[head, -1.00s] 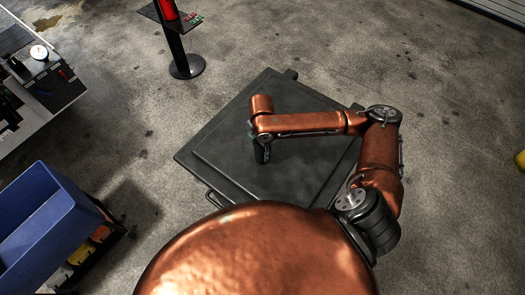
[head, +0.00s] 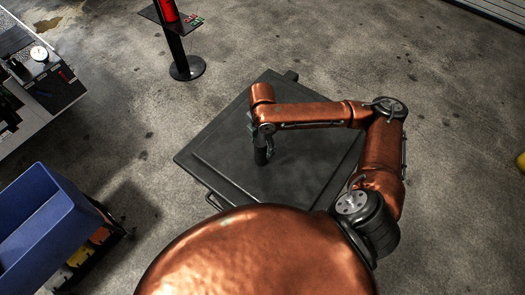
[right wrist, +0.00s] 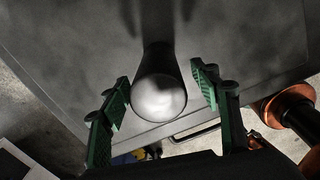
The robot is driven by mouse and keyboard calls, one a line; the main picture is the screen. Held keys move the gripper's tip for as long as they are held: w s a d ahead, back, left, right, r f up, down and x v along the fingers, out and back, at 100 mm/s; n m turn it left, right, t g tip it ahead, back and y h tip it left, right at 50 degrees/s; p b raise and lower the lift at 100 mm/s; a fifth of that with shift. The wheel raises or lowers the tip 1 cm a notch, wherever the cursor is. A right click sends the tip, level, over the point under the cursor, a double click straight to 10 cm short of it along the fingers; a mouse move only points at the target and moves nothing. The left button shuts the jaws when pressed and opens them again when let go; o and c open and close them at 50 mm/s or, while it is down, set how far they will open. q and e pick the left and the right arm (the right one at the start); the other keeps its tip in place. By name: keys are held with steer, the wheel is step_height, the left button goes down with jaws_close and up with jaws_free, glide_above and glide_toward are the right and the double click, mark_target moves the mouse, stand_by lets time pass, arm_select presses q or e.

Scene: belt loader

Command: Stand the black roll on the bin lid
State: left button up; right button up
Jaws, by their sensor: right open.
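The black roll (head: 261,156) stands upright on the dark bin lid (head: 210,148), below my right wrist in the head view. In the right wrist view the roll (right wrist: 160,95) shows its pale, shiny rounded end toward the camera. My right gripper (right wrist: 160,77) is open, with one green finger on each side of the roll and gaps between. In the head view the right gripper (head: 256,131) is mostly hidden by its own copper arm. My left gripper is not in view.
A blue bin (head: 45,225) stands at the lower left. A grey bench (head: 40,85) with tools is at the upper left. A black post (head: 180,50) on a round base stands behind the lid.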

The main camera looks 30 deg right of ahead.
step_height(320, 180, up, 7)
steer(key=shift+f, duration=0.1)
stand_by(0.7)
